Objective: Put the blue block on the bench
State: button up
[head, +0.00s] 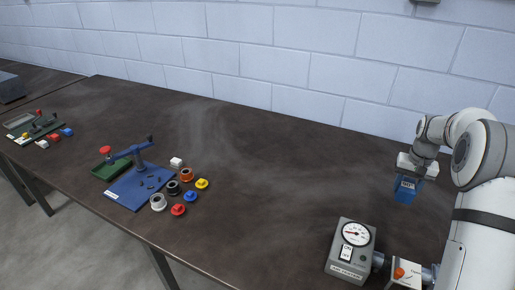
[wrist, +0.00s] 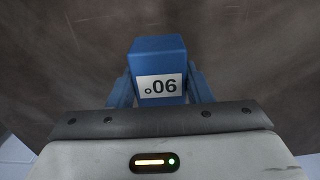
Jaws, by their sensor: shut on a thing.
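In the head view the block (head: 405,187) is at the right, below my gripper (head: 408,178). The bench (head: 270,180) is a dark brown top beneath it. I cannot tell whether the block touches the bench or hangs just above it.
A grey gauge box (head: 350,250) with a valve fitting (head: 405,272) stands at the front right. A blue fixture (head: 138,187), a green tray (head: 110,167) and several small coloured parts lie left of centre. The bench middle is clear. A white block wall (head: 270,50) runs behind.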

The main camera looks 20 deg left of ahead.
jog(key=shift+w+f, duration=0.15)
jog(key=shift+f, duration=0.2)
jog(key=shift+r, duration=0.1)
jog(key=shift+a+f, duration=0.1)
jog(key=shift+f, duration=0.15)
notch_tip(320, 180, down, 9)
jog(key=shift+a+f+p, duration=0.1)
jog(key=shift+f+p, duration=0.1)
jog(key=shift+p, duration=0.7)
jog(key=shift+f, duration=0.1)
jog(key=o, duration=0.7)
jog(key=shift+f, duration=0.15)
jog(key=o, duration=0.5)
